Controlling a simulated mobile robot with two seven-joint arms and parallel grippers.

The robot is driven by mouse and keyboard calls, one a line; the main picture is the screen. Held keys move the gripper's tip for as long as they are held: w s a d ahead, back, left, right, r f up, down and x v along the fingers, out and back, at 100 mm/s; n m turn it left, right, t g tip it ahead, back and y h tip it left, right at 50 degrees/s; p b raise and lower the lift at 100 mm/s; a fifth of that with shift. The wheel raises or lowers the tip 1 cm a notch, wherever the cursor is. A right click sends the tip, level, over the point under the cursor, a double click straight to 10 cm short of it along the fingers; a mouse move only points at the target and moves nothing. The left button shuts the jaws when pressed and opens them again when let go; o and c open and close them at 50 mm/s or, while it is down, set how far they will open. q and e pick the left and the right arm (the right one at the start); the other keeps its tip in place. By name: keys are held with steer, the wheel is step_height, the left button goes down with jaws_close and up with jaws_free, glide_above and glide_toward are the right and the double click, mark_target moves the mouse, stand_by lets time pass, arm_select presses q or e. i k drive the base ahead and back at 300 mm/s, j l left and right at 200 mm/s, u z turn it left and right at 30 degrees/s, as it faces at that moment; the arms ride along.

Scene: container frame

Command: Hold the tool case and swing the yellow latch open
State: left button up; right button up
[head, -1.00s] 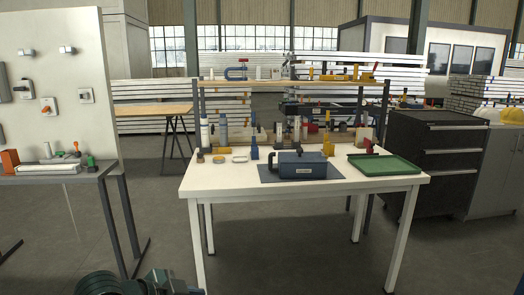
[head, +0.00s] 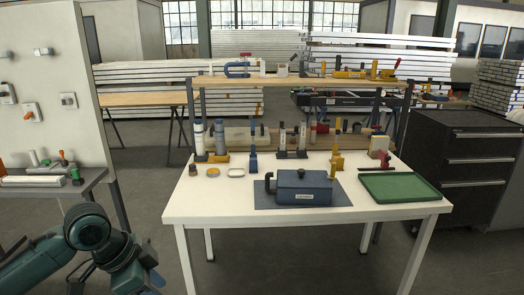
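The tool case (head: 303,188) is a dark blue box with a black handle on its left side and a white label on its front. It sits upright on a dark mat (head: 262,197) on the white table. A yellow part (head: 337,164) stands upright just behind the case's right end; I cannot tell whether it is the latch or a separate tool. My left arm shows at the lower left, with its gripper end (head: 150,280) low and left of the table, apart from the case. Its fingers are not clear. My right gripper is not in view.
A green tray (head: 399,187) lies right of the case. A blue tool (head: 253,160), bottles (head: 220,137) and small dishes (head: 236,173) stand behind and left of it. A shelf (head: 290,81) rises at the table's back. The table's front left is clear.

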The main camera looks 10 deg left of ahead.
mark_target(332, 176)
steer(key=i+l, duration=0.2)
steer(key=i, duration=0.35)
steer(key=i+l+u, duration=0.1)
steer(key=i, duration=0.4)
steer(key=i+l, duration=0.3)
steer(key=i, duration=0.25)
steer(key=i+l+u, duration=0.1)
steer(key=i, duration=0.45)
steer(key=l, duration=0.1)
